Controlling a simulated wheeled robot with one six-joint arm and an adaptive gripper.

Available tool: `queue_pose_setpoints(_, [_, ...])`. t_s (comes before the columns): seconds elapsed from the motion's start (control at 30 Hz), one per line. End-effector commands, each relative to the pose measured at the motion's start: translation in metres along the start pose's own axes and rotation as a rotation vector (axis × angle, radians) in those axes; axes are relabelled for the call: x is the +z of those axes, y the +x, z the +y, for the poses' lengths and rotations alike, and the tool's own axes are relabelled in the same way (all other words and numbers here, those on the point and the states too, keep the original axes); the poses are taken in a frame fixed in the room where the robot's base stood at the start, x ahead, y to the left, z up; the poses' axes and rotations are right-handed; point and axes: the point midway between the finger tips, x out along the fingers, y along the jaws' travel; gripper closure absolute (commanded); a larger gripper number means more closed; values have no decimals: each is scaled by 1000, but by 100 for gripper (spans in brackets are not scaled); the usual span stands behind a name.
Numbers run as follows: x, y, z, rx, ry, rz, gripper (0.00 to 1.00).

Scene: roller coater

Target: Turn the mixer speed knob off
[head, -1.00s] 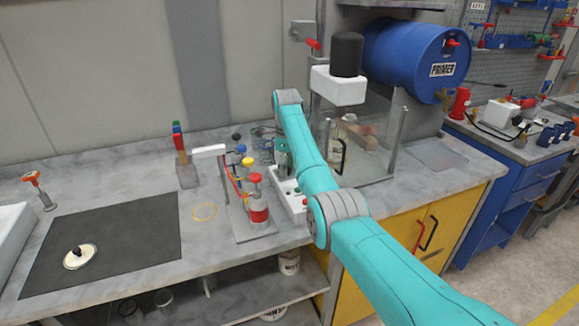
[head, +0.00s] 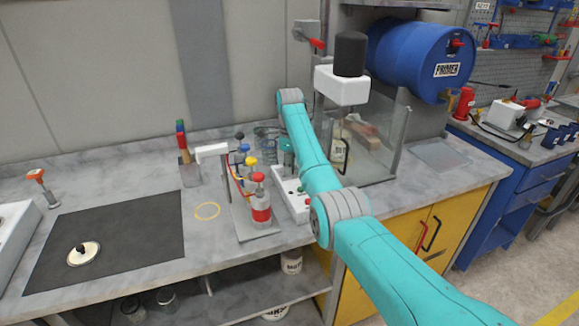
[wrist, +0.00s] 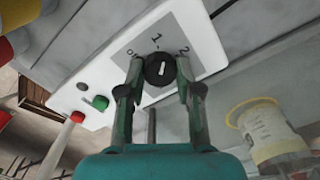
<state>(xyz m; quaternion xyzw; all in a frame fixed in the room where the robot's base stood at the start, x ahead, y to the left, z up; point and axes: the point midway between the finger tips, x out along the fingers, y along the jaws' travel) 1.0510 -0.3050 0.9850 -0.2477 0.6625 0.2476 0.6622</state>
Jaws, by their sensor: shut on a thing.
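The black speed knob (wrist: 159,69) with a white pointer line sits on a grey dial plate (wrist: 130,50) marked 1 and 2, with another mark at its left end. The pointer line runs roughly up and down in the wrist view; which end points to a mark is unclear. My gripper (wrist: 158,75) is shut on the knob, one finger on each side. In the head view my arm hides the knob, and the white control box (head: 289,205) shows partly beside it. The mixer (head: 341,86), with a white head and black motor, stands behind.
A bottle rack (head: 258,229) with red, yellow and blue caps stands close left of the control box. A jar (wrist: 270,130) stands to the right.

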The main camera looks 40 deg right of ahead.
Motion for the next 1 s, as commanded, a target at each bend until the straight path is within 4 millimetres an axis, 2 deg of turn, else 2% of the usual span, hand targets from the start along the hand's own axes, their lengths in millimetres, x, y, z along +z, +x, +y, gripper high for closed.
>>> queue_pose_setpoints(1.0, [1, 1, 0, 0, -934, -1, 100])
